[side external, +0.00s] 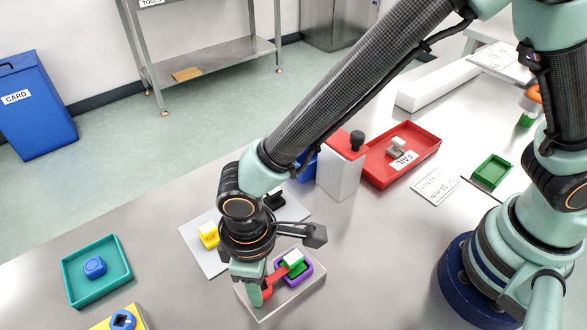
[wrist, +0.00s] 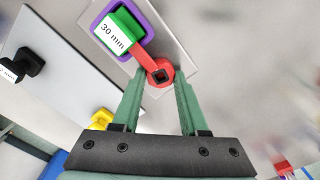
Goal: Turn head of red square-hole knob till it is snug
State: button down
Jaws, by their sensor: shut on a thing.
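The red square-hole knob (wrist: 160,76) has a round head with a dark square hole, seen from above in the wrist view. Its red arm (wrist: 142,57) runs up-left to a green block (wrist: 118,32) with a white "30 mm" label. My gripper (wrist: 163,80) is shut on the round head, one green finger on each side. In the side external view my gripper (side external: 258,295) points down at the knob's red arm (side external: 276,277), and the fingers and wrist partly hide the head. The green block sits within a purple rim (side external: 307,273) on a pale plate (side external: 290,299).
A grey board (side external: 195,246) with a yellow piece (side external: 209,235) and a black piece (side external: 274,199) lies just behind my gripper. A teal tray (side external: 70,290) holds a blue piece (side external: 95,266) at left. A red "FAIL" tray (side external: 378,175) stands behind. The table right of the plate is clear.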

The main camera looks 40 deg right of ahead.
jog(key=shift+c, duration=2.2)
grip_release()
jog(key=shift+r, duration=0.1)
notch_tip(320, 180, up, 12)
jog(key=w+d+r+m+t, duration=0.1)
jog(key=w+d+r, duration=0.1)
jog(key=w+d, duration=0.15)
jog(key=w+d+r+m, duration=0.1)
jog(key=w+d+r, duration=0.1)
jog(key=d, duration=0.3)
jog(key=d+r+m+t, duration=0.2)
jog(key=d+m, duration=0.1)
jog(key=d, duration=0.9)
jog(key=d+r+m+t, duration=0.2)
jog(key=d+r+m, duration=0.1)
jog(key=d, duration=0.9)
jog(key=shift+s+r+m+t, duration=0.15)
jog(key=shift+s+m+t, duration=0.2)
jog(key=shift+m, duration=0.25)
